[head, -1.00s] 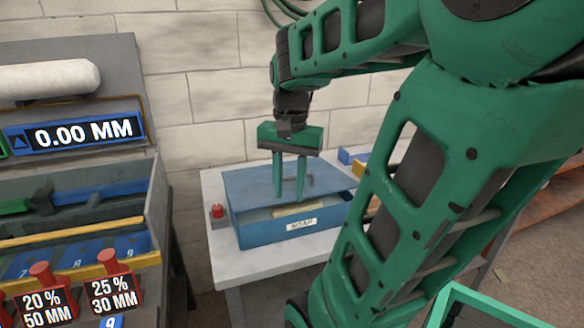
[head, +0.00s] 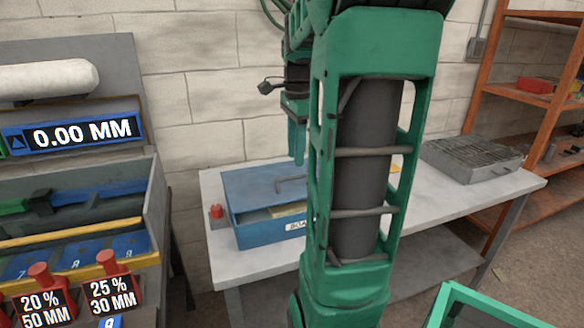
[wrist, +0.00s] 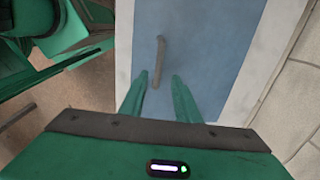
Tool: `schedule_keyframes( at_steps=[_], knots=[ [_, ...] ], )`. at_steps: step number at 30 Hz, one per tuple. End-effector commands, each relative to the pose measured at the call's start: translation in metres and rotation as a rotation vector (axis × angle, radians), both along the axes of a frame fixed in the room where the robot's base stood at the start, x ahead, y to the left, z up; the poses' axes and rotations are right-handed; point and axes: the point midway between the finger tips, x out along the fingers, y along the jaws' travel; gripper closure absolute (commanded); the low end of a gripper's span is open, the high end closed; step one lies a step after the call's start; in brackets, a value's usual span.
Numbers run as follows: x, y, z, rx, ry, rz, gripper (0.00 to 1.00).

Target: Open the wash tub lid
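The blue wash tub (head: 262,235) stands on the white bench, with a partly hidden label on its front. Its flat blue lid (head: 250,187) has a grey bar handle (head: 291,184). In front of the lid's edge, a strip of the tub is uncovered and a tan thing shows inside.
A red knob (head: 216,212) stands left of the tub on the bench (head: 440,200). A grey grated box (head: 470,158) is at the bench's right. A grey rack with a display (head: 84,134) is at the left. Orange shelves (head: 490,110) stand at the right. A block wall is behind.

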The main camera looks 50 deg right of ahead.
Motion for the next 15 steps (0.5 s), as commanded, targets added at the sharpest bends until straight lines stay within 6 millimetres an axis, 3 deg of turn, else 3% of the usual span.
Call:
schedule_keyframes(
  at_steps=[6,15],
  knots=[
    [0.001,0.0,-0.033,0.001,0.002,0.002,0.71],
    [0.001,0.0,-0.049,-0.001,-0.001,0.002,0.71]
  ],
)
